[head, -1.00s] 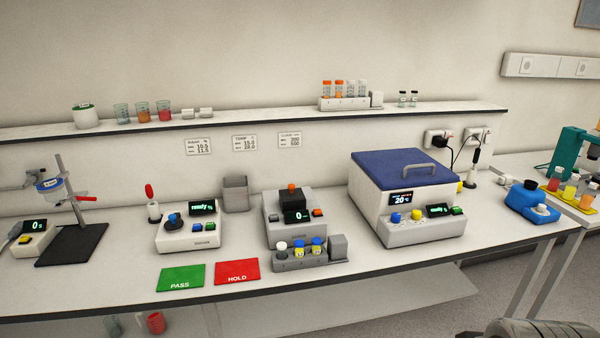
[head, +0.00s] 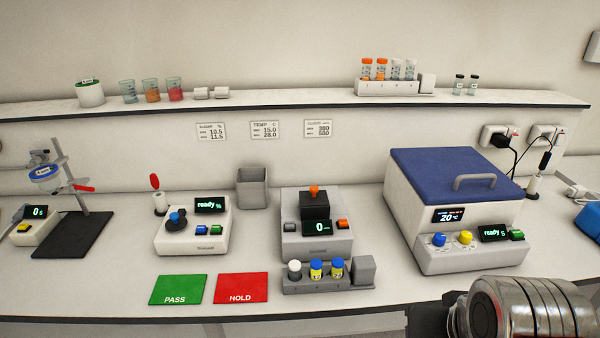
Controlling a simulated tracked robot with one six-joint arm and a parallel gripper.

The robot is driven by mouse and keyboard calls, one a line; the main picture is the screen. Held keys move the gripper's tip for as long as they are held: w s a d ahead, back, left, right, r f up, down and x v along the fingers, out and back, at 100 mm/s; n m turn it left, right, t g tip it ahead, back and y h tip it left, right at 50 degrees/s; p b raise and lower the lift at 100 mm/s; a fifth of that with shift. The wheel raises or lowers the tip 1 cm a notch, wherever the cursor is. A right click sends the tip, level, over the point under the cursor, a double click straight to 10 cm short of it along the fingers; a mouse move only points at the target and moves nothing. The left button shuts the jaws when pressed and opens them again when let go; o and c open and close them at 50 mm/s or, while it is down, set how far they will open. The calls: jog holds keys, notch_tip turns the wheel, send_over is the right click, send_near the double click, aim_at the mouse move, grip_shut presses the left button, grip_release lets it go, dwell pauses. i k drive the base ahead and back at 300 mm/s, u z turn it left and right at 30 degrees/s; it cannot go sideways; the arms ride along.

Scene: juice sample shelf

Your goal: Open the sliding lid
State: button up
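The blue lid (head: 440,168) lies flat over the top of the white box-shaped device (head: 412,215) at the right of the bench. It looks shut, and no opening shows. A grey bar handle (head: 475,182) stands up near the lid's front right. The device's front has a display reading 20 °C, a blue knob, a yellow knob and a small green-lit "ready" display. My arm shows at the bottom right, in front of the device and below it in the picture. My gripper's fingers do not show, and nothing touches the lid or handle.
Left of the device stands a grey instrument (head: 318,235) with a vial rack (head: 330,285) in front. Green PASS (head: 178,289) and red HOLD (head: 241,288) mats lie further left. A wall shelf (head: 300,101) with tubes runs behind. Power plugs are right of the lid.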

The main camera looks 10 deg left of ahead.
aim_at(314, 196)
jog(key=u, duration=0.35)
jog(key=i, duration=0.6)
jog(key=u, duration=0.85)
jog(key=i, duration=0.5)
jog(key=u, duration=0.3)
